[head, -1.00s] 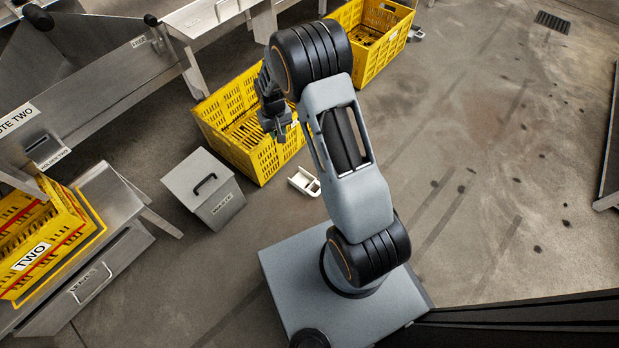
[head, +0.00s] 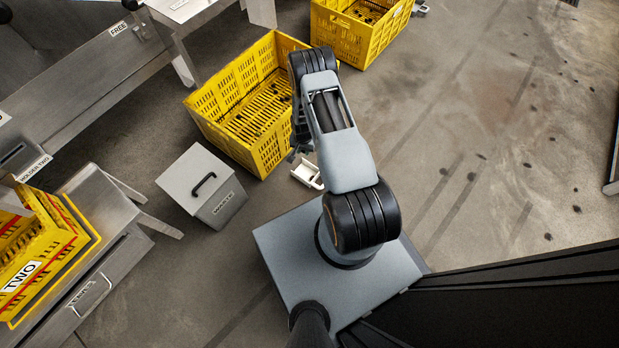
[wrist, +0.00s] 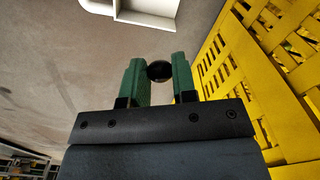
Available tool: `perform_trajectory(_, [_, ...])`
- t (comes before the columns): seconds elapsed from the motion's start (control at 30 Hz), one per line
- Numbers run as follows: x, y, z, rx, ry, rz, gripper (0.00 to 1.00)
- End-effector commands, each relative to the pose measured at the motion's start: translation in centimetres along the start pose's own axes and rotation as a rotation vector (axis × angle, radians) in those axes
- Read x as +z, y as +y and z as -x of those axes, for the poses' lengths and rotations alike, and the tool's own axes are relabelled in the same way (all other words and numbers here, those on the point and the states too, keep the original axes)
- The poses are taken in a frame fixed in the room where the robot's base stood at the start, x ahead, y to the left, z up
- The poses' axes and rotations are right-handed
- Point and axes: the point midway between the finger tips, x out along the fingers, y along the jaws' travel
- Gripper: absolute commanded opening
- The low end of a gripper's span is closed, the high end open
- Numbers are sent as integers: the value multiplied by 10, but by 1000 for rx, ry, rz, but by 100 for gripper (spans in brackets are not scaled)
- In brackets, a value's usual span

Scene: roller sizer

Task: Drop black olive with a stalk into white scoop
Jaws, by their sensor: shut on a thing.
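My gripper (wrist: 160,78) shows in the wrist view with its two green fingers shut on the black olive (wrist: 159,71), which sits between the fingertips. I cannot make out a stalk on it. In the head view my gripper (head: 299,152) hangs beside the yellow crate, and the olive is too small to see there. The white scoop (head: 307,175) lies on the floor just below my gripper in the head view. It also shows at the top of the wrist view (wrist: 148,18), beyond the fingertips and apart from the olive.
A yellow crate (head: 262,150) stands close beside my gripper; its slatted side (wrist: 225,55) fills the right of the wrist view. A lidded grey waste box (head: 205,190) stands left. Another yellow crate (head: 340,38) stands behind. The floor (head: 470,150) at right is open, with scattered dark spots.

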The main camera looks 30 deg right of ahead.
Motion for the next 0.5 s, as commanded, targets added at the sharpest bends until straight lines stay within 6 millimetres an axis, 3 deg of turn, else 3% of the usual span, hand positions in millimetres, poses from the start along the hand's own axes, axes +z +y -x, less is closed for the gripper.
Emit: perform_trajectory(0.5, [4, 5, -45, 0, 0, -32, 4])
